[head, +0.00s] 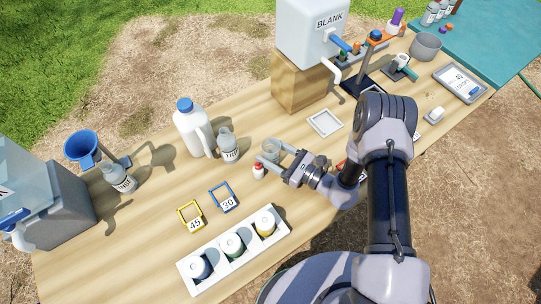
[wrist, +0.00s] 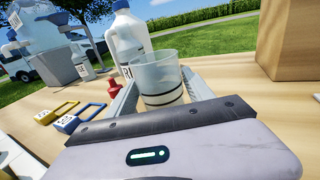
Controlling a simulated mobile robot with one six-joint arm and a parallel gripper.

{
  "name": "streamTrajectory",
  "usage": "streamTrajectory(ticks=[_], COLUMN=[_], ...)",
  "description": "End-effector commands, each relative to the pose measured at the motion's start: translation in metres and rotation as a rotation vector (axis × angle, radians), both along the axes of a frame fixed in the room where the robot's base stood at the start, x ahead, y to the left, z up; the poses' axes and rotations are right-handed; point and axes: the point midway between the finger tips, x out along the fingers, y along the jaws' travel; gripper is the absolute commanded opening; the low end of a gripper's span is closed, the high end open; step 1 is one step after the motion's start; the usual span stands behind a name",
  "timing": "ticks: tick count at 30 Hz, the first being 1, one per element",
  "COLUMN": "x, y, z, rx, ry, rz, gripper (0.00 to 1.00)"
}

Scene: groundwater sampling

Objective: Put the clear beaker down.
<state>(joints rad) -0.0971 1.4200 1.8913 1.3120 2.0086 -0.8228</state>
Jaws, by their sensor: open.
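The clear beaker (wrist: 159,80) stands upright on the wooden table, with dark lines around its side. In the head view the beaker (head: 270,149) sits between the fingers of my gripper (head: 272,158). In the wrist view my gripper (wrist: 160,98) has one finger on each side of the beaker. The jaws are open around it. The beaker's base is partly hidden behind the gripper body in the wrist view.
A small red-capped bottle (head: 258,170) stands close to the near finger. A labelled bottle (head: 228,146) and a white jug (head: 194,128) stand to the left. A white square tray (head: 325,123) lies to the right. Yellow (head: 190,216) and blue (head: 223,197) frames lie nearer.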

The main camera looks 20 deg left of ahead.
Motion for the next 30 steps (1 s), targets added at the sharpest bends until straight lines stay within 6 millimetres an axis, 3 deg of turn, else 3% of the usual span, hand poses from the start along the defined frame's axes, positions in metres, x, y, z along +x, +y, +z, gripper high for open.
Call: streamTrajectory(ticks=[6, 15, 23, 30], x=[0.0, 0.0, 0.0, 0.0], y=[0.001, 0.001, 0.001, 0.001], z=[0.001, 0.001, 0.006, 0.043], rx=[0.0, 0.0, 0.0, 0.0], ry=[0.001, 0.001, 0.001, 0.001], rz=[0.0, 0.0, 0.0, 0.0], gripper=[0.58, 0.04, 0.04, 0.04])
